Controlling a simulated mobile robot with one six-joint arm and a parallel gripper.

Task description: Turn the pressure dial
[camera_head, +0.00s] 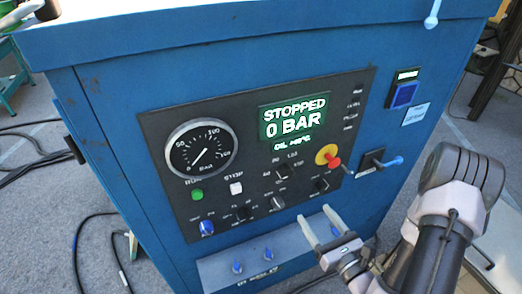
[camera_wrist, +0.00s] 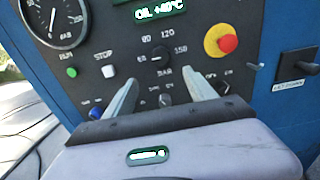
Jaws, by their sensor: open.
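The pressure dial (camera_head: 283,171) is a small dark knob on the black control panel, below the lit display, with number marks around it. In the wrist view the dial (camera_wrist: 160,53) sits just above and between my fingertips, with 120, 150 and BAR marks near it. My gripper (camera_head: 316,215) is open and empty, in front of the panel's lower part. Its two pale fingers also show in the wrist view (camera_wrist: 161,80), spread apart and not closed on anything. The exact gap between fingertips and panel cannot be told.
The blue cabinet (camera_head: 115,130) carries a round gauge (camera_head: 201,146) and a display (camera_head: 294,115) reading STOPPED, 0 BAR. A red-and-yellow stop button (camera_head: 328,156) lies right of the dial. A row of small knobs (camera_head: 243,213) lies below it.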

